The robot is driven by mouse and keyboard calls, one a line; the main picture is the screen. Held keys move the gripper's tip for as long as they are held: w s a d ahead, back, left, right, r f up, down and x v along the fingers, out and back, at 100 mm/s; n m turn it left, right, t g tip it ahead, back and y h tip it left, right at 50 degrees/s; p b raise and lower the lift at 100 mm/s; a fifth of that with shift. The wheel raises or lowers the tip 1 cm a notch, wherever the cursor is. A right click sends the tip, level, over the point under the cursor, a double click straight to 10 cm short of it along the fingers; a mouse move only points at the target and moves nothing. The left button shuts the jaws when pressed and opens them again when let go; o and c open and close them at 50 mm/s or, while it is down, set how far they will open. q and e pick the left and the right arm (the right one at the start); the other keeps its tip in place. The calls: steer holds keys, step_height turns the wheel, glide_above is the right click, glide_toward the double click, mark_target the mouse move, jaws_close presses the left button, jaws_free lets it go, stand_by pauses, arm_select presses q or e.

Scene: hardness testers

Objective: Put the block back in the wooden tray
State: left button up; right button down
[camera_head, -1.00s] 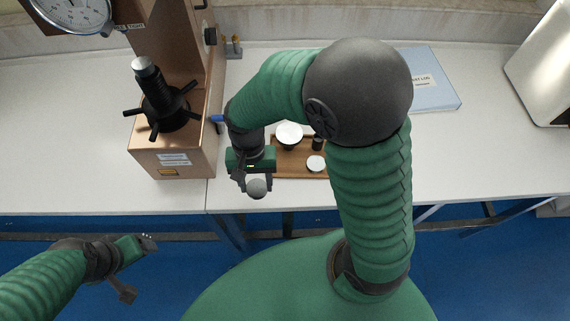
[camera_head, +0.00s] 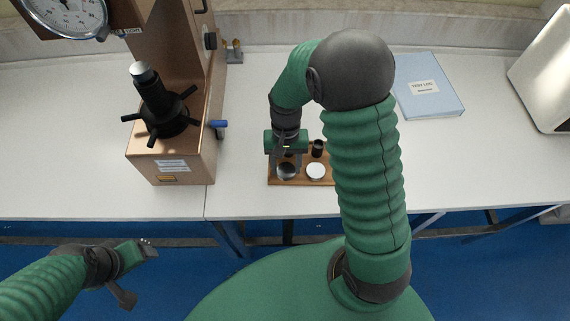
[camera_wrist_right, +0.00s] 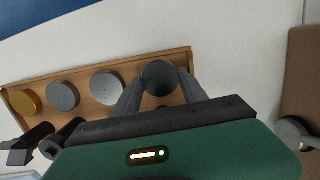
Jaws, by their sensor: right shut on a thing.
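My right gripper (camera_head: 286,165) is shut on a round grey block (camera_head: 286,173) over the left front of the wooden tray (camera_head: 302,181). In the right wrist view the grey block (camera_wrist_right: 160,78) sits between the two fingers, against the tray (camera_wrist_right: 130,66) behind it. Whether it touches the tray I cannot tell. A row of round blocks lies in the tray there: gold (camera_wrist_right: 26,102), grey (camera_wrist_right: 63,95) and light grey (camera_wrist_right: 107,87). My left gripper (camera_head: 138,272) is open and empty, low on the left, away from the table.
A copper-coloured hardness tester (camera_head: 172,165) with a black handwheel (camera_head: 162,115) stands left of the tray. A dark cylinder (camera_head: 317,148) and a pale disc (camera_head: 316,171) are at the tray. A blue folder (camera_head: 428,90) lies at the back right. White table is clear between.

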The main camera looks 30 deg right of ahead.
mark_target(286, 163)
steer(key=c, duration=0.9)
jaws_free()
steer(key=shift+d+f, duration=0.1)
steer(key=shift+d, duration=0.25)
arm_select(q)
steer(key=shift+d, duration=0.1)
arm_select(e)
steer(key=shift+a, duration=0.35)
arm_select(q)
steer(key=shift+d, duration=0.15)
arm_select(e)
steer(key=shift+d, duration=0.15)
step_height(286, 163, up, 12)
steer(key=w+p, duration=0.1)
steer(key=p, duration=0.1)
arm_select(q)
steer(key=shift+v, duration=1.05)
arm_select(e)
steer(key=s+a+f+n+t+h, duration=0.1)
steer(key=s+a+f+n+t, duration=0.2)
steer(key=s+a+n+t, duration=0.1)
steer(key=shift+s+a+f+n, duration=0.3)
steer(key=shift+s+a+n, duration=0.25)
steer(key=shift+s+n, duration=0.6)
